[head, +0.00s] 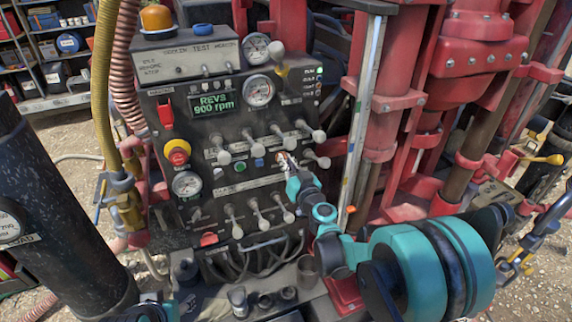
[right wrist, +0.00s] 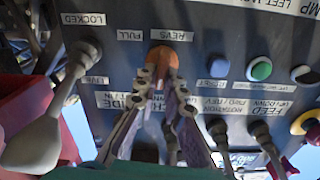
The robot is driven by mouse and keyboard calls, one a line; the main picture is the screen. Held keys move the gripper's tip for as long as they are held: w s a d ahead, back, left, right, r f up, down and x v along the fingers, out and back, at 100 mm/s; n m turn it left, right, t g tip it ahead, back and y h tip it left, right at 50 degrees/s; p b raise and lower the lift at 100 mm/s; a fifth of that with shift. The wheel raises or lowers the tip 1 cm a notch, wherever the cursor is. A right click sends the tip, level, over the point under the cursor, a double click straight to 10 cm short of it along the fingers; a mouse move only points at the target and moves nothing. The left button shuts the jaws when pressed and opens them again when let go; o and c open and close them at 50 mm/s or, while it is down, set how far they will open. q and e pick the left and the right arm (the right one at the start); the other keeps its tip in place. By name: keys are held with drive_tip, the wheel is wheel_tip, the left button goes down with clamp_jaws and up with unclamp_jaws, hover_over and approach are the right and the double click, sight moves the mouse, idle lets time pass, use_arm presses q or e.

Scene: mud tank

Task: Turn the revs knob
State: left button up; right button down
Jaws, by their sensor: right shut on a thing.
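The revs knob (right wrist: 163,56) is orange and sits on the grey control panel (head: 200,130), under an upside-down REVS label in the right wrist view. My right gripper (right wrist: 164,78) is shut on it, with one finger on each side. In the head view my right gripper (head: 284,160) reaches the panel's right side from below, and its fingers hide most of the knob. A green display (head: 214,105) on the panel reads REVS 900 rpm. My left gripper does not show.
A white-tipped lever (right wrist: 75,75) beside a LOCKED label stands close to my right gripper. Several more levers (head: 262,215) stick out below. A red emergency button (head: 177,152) and gauges (head: 260,90) are on the panel. Red rig columns (head: 385,120) stand to the right.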

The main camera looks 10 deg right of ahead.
drive_tip(key=shift+d+f+m+b, duration=0.15)
drive_tip(key=shift+m+b, duration=0.8)
drive_tip(key=shift+m, duration=0.75)
drive_tip(key=shift+d+m+b, duration=0.15)
drive_tip(key=shift+m+b, duration=0.75)
drive_tip(key=shift+m, duration=0.8)
drive_tip(key=c, duration=1.6)
unclamp_jaws()
drive_tip(key=s, duration=0.4)
drive_tip(key=s+d, duration=0.1)
drive_tip(key=s, duration=0.3)
drive_tip(key=s+d, duration=0.1)
drive_tip(key=s, duration=0.2)
drive_tip(key=shift+s, duration=0.4)
